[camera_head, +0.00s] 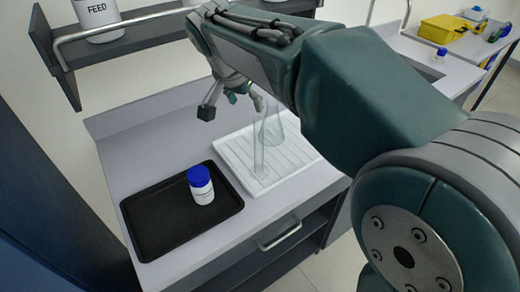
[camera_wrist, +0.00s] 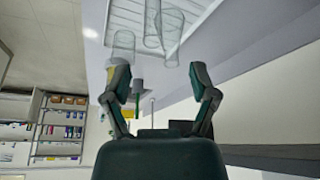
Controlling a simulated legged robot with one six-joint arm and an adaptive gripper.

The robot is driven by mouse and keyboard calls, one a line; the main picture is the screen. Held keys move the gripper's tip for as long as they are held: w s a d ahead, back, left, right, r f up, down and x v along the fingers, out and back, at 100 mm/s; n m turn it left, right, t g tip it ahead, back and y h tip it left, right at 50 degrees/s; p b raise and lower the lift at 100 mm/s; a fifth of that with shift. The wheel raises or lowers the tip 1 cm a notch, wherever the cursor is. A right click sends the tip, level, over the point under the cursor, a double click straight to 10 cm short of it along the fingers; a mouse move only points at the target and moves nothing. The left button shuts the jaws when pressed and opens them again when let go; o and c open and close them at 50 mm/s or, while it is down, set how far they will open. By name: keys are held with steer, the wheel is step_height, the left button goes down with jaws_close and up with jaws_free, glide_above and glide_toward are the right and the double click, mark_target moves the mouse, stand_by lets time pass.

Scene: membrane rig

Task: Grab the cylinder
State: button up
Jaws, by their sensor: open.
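The clear, tall, narrow cylinder (camera_head: 259,148) stands upright on the white ribbed drying tray (camera_head: 232,150). A wider clear flask (camera_head: 275,128) stands close behind it and partly overlaps it. My gripper (camera_head: 245,97) is open and empty, near the cylinder's upper end; the head view does not show clearly how far apart they are. In the wrist view, my gripper's (camera_wrist: 162,80) two fingers are spread with nothing between them. The cylinder (camera_wrist: 152,25) and flask (camera_wrist: 172,30) show beyond the fingertips, with another clear vessel (camera_wrist: 123,44) to their left.
A black tray (camera_head: 155,222) holds a white bottle with a blue cap (camera_head: 201,186), left of the drying tray. A shelf (camera_head: 135,38) with a FEED container (camera_head: 98,20) hangs above the bench. A yellow box (camera_head: 442,28) stands on the far right bench.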

mark_target(259, 128)
steer(key=x, duration=0.5)
steer(key=shift+d+f, duration=0.2)
steer(key=shift+d, duration=0.05)
steer(key=x, duration=0.4)
steer(key=shift+d+f, duration=0.25)
steer(key=shift+d, duration=0.2)
steer(key=shift+w+a+f, duration=0.15)
steer(key=shift+a+f, duration=0.1)
steer(key=shift+f, duration=0.05)
steer(key=shift+d, duration=0.25)
jaws_close()
